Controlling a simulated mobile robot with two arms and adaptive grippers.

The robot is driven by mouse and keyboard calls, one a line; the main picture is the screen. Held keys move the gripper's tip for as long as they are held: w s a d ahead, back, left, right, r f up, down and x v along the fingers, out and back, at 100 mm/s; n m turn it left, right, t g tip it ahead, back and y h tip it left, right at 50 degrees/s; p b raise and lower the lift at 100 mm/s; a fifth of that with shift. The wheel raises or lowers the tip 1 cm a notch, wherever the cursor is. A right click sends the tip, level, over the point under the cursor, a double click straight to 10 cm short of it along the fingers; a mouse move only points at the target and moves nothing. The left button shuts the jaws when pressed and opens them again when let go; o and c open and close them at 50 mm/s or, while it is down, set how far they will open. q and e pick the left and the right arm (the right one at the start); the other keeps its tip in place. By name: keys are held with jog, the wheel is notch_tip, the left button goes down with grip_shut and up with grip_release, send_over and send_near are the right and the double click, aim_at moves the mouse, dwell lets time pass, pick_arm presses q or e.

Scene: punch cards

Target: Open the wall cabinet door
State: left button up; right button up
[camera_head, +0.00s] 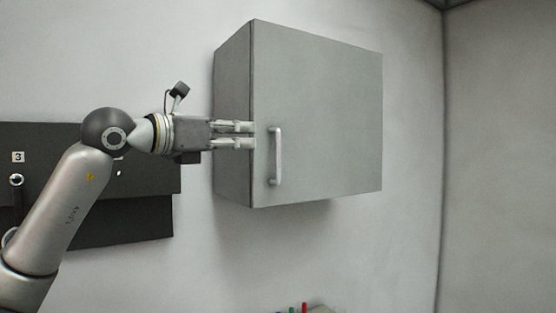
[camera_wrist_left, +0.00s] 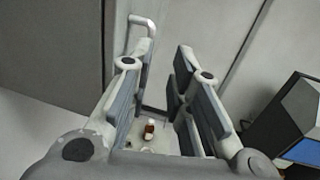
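The grey wall cabinet (camera_head: 325,110) hangs on the wall with its door closed. A light vertical bar handle (camera_head: 277,157) sits near the door's lower left edge. My left gripper (camera_head: 252,135) is level with the handle's upper end, just to its left, in front of the cabinet's left side and door edge. Its two fingers are parallel with a gap between them, and nothing shows in the gap. In the left wrist view the fingers (camera_wrist_left: 160,65) stand apart, and the handle (camera_wrist_left: 143,28) shows beyond the left fingertip, outside the gap. My right gripper is not in view.
A dark panel (camera_head: 150,190) with a "3" label is on the wall at left, behind my arm. Small coloured items (camera_head: 304,307) show at the bottom edge, below the cabinet. A small brown bottle (camera_wrist_left: 150,128) shows far below between the fingers. The wall right of the cabinet is clear.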

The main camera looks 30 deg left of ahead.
aim_at(278, 141)
pick_arm(q)
jog(key=x, duration=0.2)
jog(key=p+x, duration=0.1)
jog(key=f+p+x, duration=0.1)
jog(key=x, duration=0.1)
jog(key=shift+w+a, duration=0.3)
jog(key=shift+w, duration=0.2)
jog(key=x, duration=0.1)
jog(key=p+x, duration=0.1)
jog(key=x, duration=0.1)
jog(key=p+x, duration=0.1)
jog(key=x, duration=0.1)
jog(key=shift+w+a+f, duration=0.15)
jog(key=shift+w+f, duration=0.15)
jog(key=shift+w, duration=0.15)
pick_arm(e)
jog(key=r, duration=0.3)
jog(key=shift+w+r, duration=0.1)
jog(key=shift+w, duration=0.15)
pick_arm(q)
jog(key=shift+c, duration=0.2)
grip_shut()
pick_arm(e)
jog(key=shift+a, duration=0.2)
